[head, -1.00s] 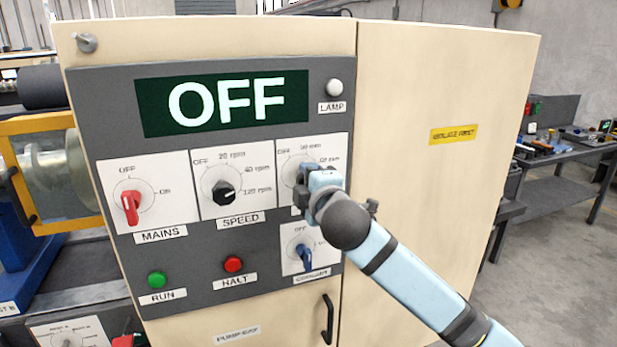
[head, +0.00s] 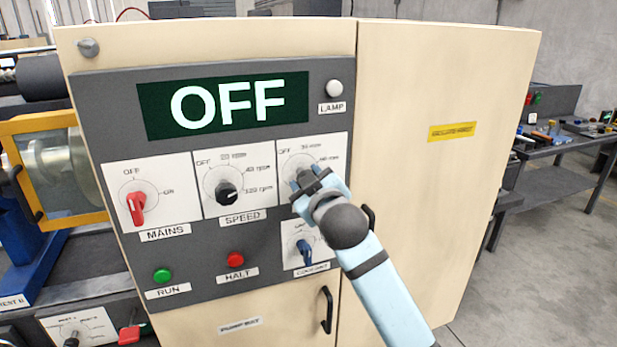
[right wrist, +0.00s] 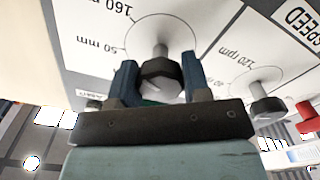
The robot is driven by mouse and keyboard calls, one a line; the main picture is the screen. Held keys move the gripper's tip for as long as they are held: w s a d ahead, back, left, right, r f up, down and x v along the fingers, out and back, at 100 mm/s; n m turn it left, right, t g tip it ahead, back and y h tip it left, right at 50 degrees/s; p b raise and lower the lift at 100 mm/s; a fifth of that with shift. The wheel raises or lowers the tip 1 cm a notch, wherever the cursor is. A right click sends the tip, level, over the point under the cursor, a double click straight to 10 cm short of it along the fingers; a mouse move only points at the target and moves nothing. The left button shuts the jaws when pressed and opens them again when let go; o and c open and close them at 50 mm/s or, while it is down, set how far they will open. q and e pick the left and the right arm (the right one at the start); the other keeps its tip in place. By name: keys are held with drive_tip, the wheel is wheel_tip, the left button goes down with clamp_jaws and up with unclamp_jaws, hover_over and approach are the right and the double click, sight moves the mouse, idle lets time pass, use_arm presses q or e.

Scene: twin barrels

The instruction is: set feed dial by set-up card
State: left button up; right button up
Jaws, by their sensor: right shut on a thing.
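The feed dial (head: 298,162) is the right of three dials in the panel's row, with OFF and mm marks around it. Its knob is largely hidden by my right gripper (head: 309,184) in the head view. In the right wrist view, my right gripper (right wrist: 158,82) has its two blue fingers on either side of the dark knob (right wrist: 160,75), shut on it. The pointer's direction is not clear. The display (head: 225,104) reads OFF. No set-up card can be made out. My left gripper is not in view.
Beside it are the speed dial (head: 227,192), pointing near 120 rpm, and the red mains switch (head: 137,206), pointing down. Below are the blue coolant knob (head: 305,250), green run button (head: 162,275) and red halt button (head: 235,259). A door handle (head: 327,310) juts out below.

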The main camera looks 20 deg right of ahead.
drive_tip(key=shift+m, duration=0.6)
drive_tip(key=o, duration=0.9)
drive_tip(key=shift+s, duration=0.1)
drive_tip(key=s+b, duration=0.1)
drive_tip(key=s, duration=1.2)
drive_tip(key=shift+s+d, duration=0.15)
drive_tip(key=shift+s, duration=0.2)
